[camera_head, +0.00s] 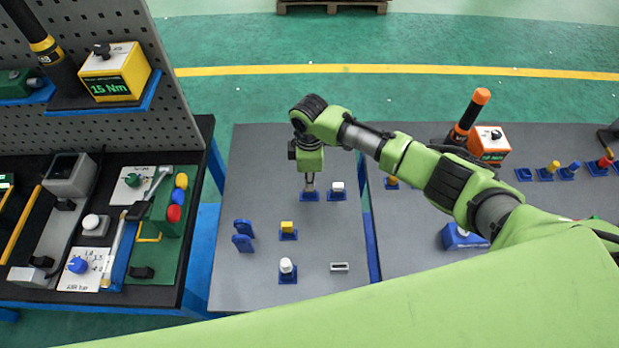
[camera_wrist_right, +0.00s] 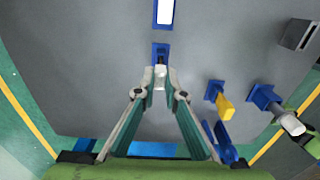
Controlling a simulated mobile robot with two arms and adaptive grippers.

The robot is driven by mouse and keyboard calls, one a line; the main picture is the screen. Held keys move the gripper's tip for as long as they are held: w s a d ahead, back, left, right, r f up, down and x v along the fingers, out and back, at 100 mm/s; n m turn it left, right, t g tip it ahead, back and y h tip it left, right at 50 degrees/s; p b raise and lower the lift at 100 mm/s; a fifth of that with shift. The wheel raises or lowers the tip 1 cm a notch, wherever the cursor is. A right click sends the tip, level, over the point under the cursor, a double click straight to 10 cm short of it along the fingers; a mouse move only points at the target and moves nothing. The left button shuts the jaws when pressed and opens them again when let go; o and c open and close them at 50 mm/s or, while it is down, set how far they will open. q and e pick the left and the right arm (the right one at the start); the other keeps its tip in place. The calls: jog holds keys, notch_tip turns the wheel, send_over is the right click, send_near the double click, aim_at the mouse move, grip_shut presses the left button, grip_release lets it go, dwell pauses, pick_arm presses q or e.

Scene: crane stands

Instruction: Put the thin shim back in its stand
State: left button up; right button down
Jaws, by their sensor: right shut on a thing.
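My right gripper (camera_head: 309,186) points down over a blue stand (camera_head: 309,197) on the grey table. In the right wrist view the fingers (camera_wrist_right: 160,88) are closed on a small pale piece (camera_wrist_right: 160,73), which I take to be the thin shim. The blue stand (camera_wrist_right: 161,48) shows just beyond the fingertips, in line with the piece. I cannot tell whether the piece touches the stand or is inside it. My left gripper is not in view.
Nearby are a blue stand with a white block (camera_head: 338,188), one with a yellow block (camera_head: 288,228), one with a white knob (camera_head: 287,267), a grey slotted block (camera_head: 340,267) and two blue upright pieces (camera_head: 243,236). A pegboard bench (camera_head: 190,150) stands at left.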

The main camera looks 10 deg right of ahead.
jog(key=shift+f+b, duration=0.4)
jog(key=shift+f, duration=0.35)
jog(key=c, duration=2)
grip_release()
jog(key=shift+r, duration=0.1)
notch_tip(320, 180, up, 5)
jog(key=p, duration=0.5)
jog(key=shift+r, duration=0.1)
notch_tip(320, 180, up, 12)
jog(key=shift+f, duration=0.1)
